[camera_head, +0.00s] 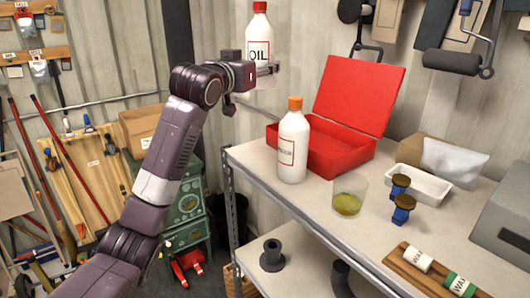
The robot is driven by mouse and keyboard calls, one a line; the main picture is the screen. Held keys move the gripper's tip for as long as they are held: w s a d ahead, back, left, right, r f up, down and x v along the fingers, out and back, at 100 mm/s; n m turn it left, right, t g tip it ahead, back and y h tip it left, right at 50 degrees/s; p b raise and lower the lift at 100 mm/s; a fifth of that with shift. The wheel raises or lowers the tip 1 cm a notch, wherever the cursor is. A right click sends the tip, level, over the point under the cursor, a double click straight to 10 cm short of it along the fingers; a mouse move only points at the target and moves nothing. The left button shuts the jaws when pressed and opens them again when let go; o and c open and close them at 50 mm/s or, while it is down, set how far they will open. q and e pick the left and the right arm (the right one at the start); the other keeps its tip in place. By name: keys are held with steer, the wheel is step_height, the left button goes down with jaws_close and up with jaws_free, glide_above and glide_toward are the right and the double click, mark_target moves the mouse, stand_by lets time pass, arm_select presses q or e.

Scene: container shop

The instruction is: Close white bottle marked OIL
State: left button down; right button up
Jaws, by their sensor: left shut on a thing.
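The white bottle marked OIL (259,38) is held upright in the air, above and left of the table's far left corner. A red cap (260,7) sits on top of its neck; I cannot tell how tight it is. My left gripper (264,69) is shut on the lower part of the bottle, partly hiding it. My right gripper is not in view.
A green cabinet (188,205) stands beyond my arm.

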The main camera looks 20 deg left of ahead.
mark_target(260, 80)
arm_select(q)
steer(key=shift+s+a+r, duration=0.1)
steer(key=shift+s, duration=0.6)
steer(key=f, duration=0.1)
steer(key=f+p, duration=0.1)
steer(key=f, duration=0.1)
steer(key=shift+w+f, duration=0.3)
steer(key=shift+w, duration=0.1)
step_height(260, 80, down, 12)
steer(key=p, duration=0.2)
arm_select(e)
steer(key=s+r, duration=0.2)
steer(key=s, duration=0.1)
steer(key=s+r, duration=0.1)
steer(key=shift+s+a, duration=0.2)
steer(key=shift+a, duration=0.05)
arm_select(q)
steer(key=shift+s, duration=0.1)
step_height(260, 80, down, 4)
steer(key=shift+f+p, duration=0.1)
steer(key=shift+p, duration=0.45)
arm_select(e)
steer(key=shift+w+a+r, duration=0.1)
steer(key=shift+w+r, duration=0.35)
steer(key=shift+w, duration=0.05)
arm_select(q)
steer(key=shift+f, duration=0.1)
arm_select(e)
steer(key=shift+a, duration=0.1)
